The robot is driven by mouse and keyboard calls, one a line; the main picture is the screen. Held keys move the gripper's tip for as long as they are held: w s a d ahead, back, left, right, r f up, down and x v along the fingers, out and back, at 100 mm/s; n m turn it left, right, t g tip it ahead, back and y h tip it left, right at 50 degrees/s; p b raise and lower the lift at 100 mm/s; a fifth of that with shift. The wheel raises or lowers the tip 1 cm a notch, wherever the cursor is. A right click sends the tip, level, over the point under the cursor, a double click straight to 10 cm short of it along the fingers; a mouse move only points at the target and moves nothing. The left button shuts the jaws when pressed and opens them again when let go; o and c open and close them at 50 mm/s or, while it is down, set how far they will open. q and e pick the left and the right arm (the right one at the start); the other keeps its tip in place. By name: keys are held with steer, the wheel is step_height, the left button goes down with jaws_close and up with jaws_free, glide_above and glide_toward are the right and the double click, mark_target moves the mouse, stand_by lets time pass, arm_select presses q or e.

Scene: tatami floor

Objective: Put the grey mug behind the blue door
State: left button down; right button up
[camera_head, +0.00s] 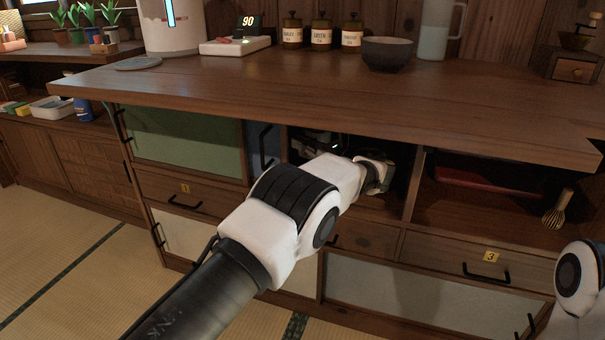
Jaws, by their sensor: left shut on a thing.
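The blue door (262,158) shows as a narrow strip with a black handle, right of the green door (185,142). To its right is an open, dark compartment under the counter. My left arm reaches into this compartment. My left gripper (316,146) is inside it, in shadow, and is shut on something. I cannot make out the held thing, and no grey mug is clearly visible there. A white part of my right arm (580,280) shows at the lower right; its gripper is out of view.
The counter top (250,83) overhangs the compartment. A divider (416,185) bounds it on the right, beside an open shelf with a red tray (490,184) and a whisk (557,212). On the counter stand a dark bowl (387,54), a pale pitcher (436,30) and several jars.

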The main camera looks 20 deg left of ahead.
arm_select(q)
steer(key=f+b, duration=0.2)
steer(key=w+f+b, duration=0.1)
steer(key=f+b, duration=0.1)
steer(key=f, duration=0.1)
steer(key=f+b, duration=0.1)
steer(key=f, duration=0.1)
steer(key=shift+w+a+f+b, duration=0.15)
steer(key=shift+a+f+b, duration=0.05)
steer(key=shift+f+b, duration=0.2)
steer(key=shift+r, duration=0.4)
steer(key=shift+f, duration=0.2)
steer(key=c, duration=1.3)
jaws_free()
